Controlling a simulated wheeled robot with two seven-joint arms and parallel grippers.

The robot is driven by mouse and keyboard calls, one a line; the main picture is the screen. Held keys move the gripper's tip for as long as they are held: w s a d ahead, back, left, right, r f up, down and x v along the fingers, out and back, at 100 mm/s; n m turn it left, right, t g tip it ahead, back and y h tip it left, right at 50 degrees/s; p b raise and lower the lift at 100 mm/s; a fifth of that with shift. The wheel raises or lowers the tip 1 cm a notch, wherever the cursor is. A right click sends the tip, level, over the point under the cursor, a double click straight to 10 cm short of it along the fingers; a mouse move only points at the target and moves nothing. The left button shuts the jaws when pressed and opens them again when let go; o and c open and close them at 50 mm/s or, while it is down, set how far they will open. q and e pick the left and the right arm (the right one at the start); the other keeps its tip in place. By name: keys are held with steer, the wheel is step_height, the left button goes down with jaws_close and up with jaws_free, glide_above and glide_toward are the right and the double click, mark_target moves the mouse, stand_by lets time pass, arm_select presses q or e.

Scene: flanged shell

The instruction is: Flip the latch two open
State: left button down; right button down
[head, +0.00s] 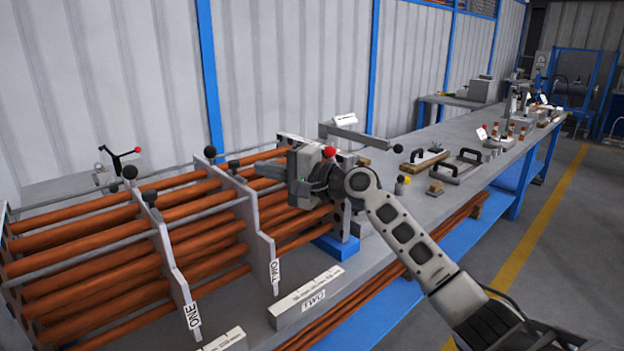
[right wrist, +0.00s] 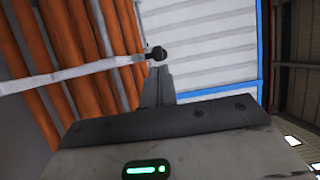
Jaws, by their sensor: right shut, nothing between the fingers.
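The plate marked TWO (head: 262,245) stands across the copper-coloured tubes. Black knobs show by its top, one at the upper end (head: 210,151) and one on a short stem (head: 234,166); I cannot tell for sure which is the handle of latch two. My right gripper (head: 264,171) is shut and empty, pointing left over the tubes just right of that plate. In the right wrist view, the shut fingertips (right wrist: 157,70) appear close to a black knob (right wrist: 157,53) on a pale bar (right wrist: 75,73); contact is unclear. My left gripper is out of view.
The plate marked ONE (head: 178,280) stands left of plate TWO, with its own black knobs. A lever with a black ball (head: 397,148) lies right of my right gripper. Labelled blocks (head: 305,297) lie along the bench front. Handled fixtures (head: 460,165) occupy the bench farther right.

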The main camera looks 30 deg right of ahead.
steer(key=b+v, duration=0.2)
steer(key=v, duration=0.7)
steer(key=shift+s, duration=0.4)
steer(key=shift+d+f, duration=0.1)
steer(key=shift+d, duration=0.05)
steer(key=s+a+f+n+g+h, duration=0.15)
steer(key=s+a+f, duration=0.25)
steer(key=f, duration=0.8)
steer(key=s+a+f+n+g+h, duration=0.1)
steer(key=s+a+f+n+h, duration=0.2)
steer(key=f, duration=0.8)
steer(key=s+a+f+n+h, duration=0.1)
steer(key=s+a+f+n, duration=0.3)
steer(key=s, duration=0.5)
steer(key=s+a+f+n+g+h, duration=0.1)
steer(key=s+a+f+n, duration=0.3)
steer(key=s+f, duration=0.4)
steer(key=shift+s+f+n+h, duration=0.35)
steer(key=shift+s+h, duration=0.1)
steer(key=shift+s, duration=0.7)
